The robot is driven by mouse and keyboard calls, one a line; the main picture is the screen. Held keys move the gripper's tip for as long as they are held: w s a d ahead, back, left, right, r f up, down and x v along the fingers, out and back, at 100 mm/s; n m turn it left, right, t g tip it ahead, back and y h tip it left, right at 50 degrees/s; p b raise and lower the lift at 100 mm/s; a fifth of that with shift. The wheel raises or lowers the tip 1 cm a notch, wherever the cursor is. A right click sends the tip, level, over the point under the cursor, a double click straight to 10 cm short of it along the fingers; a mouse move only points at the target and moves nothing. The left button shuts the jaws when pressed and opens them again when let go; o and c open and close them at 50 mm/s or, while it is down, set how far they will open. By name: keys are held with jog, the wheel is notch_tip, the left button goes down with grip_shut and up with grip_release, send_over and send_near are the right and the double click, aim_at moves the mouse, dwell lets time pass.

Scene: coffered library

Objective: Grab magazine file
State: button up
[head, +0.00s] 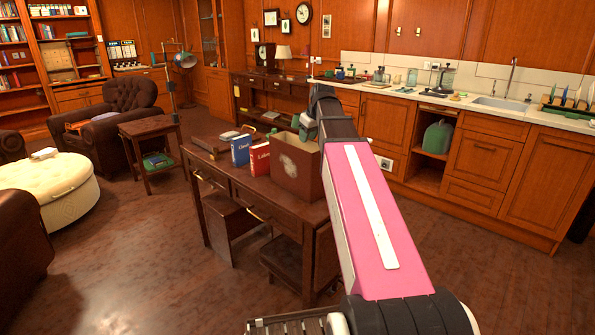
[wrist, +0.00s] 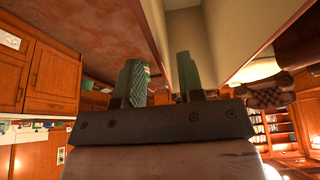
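The magazine file looks to be the brown open-topped box (head: 293,172) with a pale worn patch on its front. It stands upright on the dark wooden desk (head: 228,172), right of two books. My gripper (head: 305,128) is at its top rear edge, pointing down, partly hidden by my arm. In the wrist view my gripper (wrist: 163,80) has its two green fingers apart. A wall of the box (wrist: 154,25) runs between them, with the pale inside by the right finger. The left finger's ribbed pad shows, with a gap beside it. I see no firm grip.
A blue book (head: 240,150) and a red book (head: 260,158) stand close left of the box. Flat books (head: 212,145) lie farther left. A kitchen counter (head: 400,88) runs behind. Open floor (head: 130,265) lies to the left of the desk.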

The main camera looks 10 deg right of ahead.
jog(key=shift+x, duration=2)
jog(key=shift+a, duration=0.1)
grip_shut()
